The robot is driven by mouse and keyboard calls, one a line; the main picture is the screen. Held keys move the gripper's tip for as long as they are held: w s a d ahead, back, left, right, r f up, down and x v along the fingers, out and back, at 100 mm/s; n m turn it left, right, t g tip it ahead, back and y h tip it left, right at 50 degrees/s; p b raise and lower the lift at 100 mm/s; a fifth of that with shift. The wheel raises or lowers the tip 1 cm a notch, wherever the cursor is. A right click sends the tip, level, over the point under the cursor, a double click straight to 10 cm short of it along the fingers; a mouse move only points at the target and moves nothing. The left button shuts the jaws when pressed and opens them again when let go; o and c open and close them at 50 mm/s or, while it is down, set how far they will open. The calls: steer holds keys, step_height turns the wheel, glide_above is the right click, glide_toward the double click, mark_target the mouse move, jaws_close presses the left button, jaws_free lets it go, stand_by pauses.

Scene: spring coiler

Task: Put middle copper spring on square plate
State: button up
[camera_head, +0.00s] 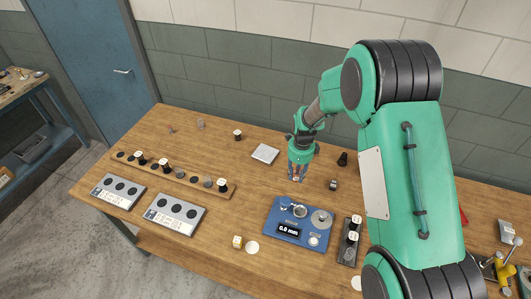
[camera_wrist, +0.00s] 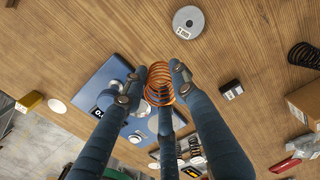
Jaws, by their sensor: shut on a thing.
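My gripper (camera_wrist: 158,82) has its blue fingers closed around a copper spring (camera_wrist: 159,92) in the wrist view. The spring's coils show between the fingertips, above the table. In the head view, my gripper (camera_head: 297,178) points down behind the blue gauge, and the spring is too small there to make out clearly. A pale square plate (camera_head: 265,153) lies on the table to the left of my gripper in the head view. I cannot make it out in the wrist view. No other copper spring is clearly seen.
The blue gauge (camera_head: 299,222) reads 0.0 mm. A grey disc with a hole (camera_wrist: 188,22) lies on the table. A dark spring (camera_wrist: 304,55) and box are at right. A long wooden rack (camera_head: 190,178) and two grey trays (camera_head: 174,214) stand at left.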

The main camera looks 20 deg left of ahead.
steer(key=a+f+n, duration=0.1)
steer(key=a+n, duration=0.1)
steer(key=a, duration=0.9)
steer(key=shift+s+f+p, duration=0.2)
steer(key=shift+s+p, duration=0.15)
steer(key=shift+s, duration=0.1)
steer(key=p, duration=0.1)
glide_above(263, 157)
steer(key=shift+w+f, duration=0.1)
steer(key=shift+f, duration=0.65)
steer(key=shift+f, duration=1.75)
steer(key=shift+f, duration=0.15)
